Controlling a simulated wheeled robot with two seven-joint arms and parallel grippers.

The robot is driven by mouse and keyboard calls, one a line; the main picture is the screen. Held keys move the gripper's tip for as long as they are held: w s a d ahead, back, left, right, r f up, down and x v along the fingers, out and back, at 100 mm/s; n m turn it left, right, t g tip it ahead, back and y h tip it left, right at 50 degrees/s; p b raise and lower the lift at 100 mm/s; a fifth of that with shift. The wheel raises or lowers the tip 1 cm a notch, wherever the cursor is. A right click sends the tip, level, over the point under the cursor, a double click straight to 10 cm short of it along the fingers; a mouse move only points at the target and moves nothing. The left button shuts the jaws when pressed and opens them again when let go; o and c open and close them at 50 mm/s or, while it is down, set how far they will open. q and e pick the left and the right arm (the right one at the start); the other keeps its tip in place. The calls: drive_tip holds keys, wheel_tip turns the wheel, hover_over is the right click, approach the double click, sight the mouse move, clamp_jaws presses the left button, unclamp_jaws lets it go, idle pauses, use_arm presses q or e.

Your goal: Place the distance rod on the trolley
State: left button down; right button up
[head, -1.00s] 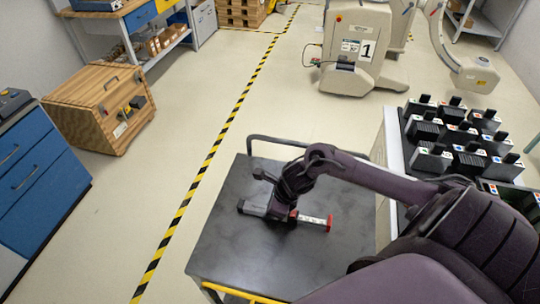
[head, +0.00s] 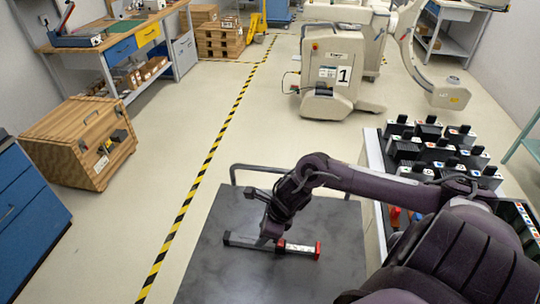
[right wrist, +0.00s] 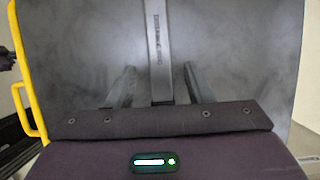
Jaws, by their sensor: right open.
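The distance rod (head: 298,248) lies flat on the dark top of the trolley (head: 205,285). It has a dark grey end at the left, a white labelled section and a red end at the right. My right gripper (head: 268,236) is at the rod's middle and hides part of it. In the right wrist view the rod (right wrist: 159,45) runs between the two spread fingers of this gripper (right wrist: 158,82), with a gap on each side. The gripper is open and holds nothing. My left gripper is out of view.
A bench with several black devices (head: 437,150) stands right of the trolley, behind my arm. The trolley's rail (head: 290,167) rises at its far edge. A wooden crate (head: 85,140) stands at the left. The floor with the striped line (head: 205,190) is clear.

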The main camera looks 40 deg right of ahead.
drive_tip(key=v, duration=0.6)
drive_tip(key=shift+s+r+b, duration=0.2)
drive_tip(key=shift+r+b, duration=0.1)
drive_tip(key=shift+r, duration=0.05)
drive_tip(key=shift+d, duration=0.1)
